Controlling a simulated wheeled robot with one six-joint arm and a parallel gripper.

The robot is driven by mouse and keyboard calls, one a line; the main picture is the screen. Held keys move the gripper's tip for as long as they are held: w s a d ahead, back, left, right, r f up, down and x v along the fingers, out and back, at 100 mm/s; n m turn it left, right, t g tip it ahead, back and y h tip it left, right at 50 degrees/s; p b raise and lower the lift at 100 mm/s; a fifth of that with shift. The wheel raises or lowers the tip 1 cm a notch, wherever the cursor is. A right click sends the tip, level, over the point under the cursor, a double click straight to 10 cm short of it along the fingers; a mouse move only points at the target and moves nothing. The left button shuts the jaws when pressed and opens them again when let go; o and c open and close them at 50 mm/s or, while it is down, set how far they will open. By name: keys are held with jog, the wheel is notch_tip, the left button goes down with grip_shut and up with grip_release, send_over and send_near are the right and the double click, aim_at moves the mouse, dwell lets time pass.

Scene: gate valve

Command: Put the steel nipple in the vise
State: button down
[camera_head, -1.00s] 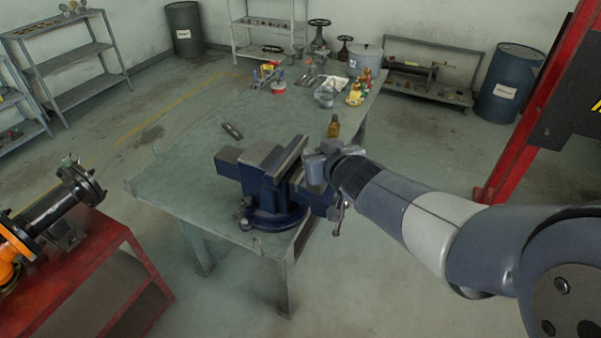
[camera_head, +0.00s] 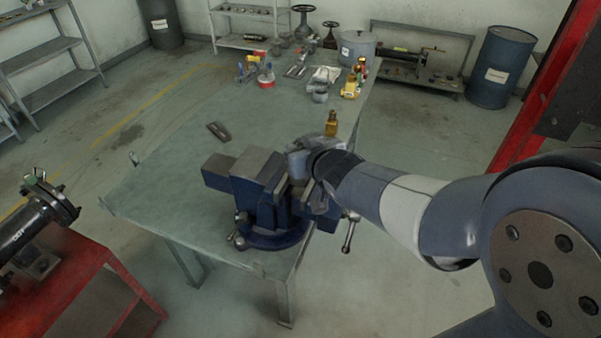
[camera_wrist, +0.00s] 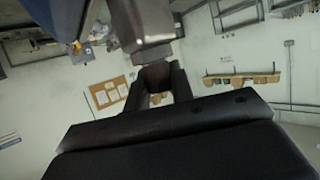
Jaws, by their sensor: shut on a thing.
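The blue vise (camera_head: 260,195) is bolted near the front right corner of the green workbench, with its grey jaws facing up. My gripper (camera_head: 303,163) is at the right side of the vise jaws, close to them. In the wrist view my black gripper fingers (camera_wrist: 160,80) are shut on a grey steel piece, apparently the steel nipple (camera_wrist: 145,25), which runs up and away from them. In the head view the nipple is largely hidden by my gripper, and I cannot tell whether it lies between the jaws. Blue metal shows at the wrist view's upper left.
The workbench (camera_head: 160,190) has free room left of the vise, with a small dark flat piece (camera_head: 219,131) on it. Several tools and fittings lie at the far end. A red stand (camera_head: 75,285) is at lower left.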

jog(key=shift+f+b, duration=0.7)
jog(key=shift+f, duration=1.7)
jog(key=shift+f, duration=0.2)
jog(key=c, duration=1.2)
grip_release()
jog(key=shift+c, duration=0.2)
jog(key=shift+r, duration=0.15)
jog(key=shift+s+d+r, duration=0.1)
jog(key=shift+s, duration=0.05)
jog(key=p+v, duration=0.3)
jog(key=v, duration=0.7)
jog(key=shift+s+d+r, duration=0.1)
jog(key=shift+r, duration=0.05)
jog(key=shift+s+d+r, duration=0.1)
jog(key=shift+s+d, duration=0.15)
jog(key=shift+s, duration=0.35)
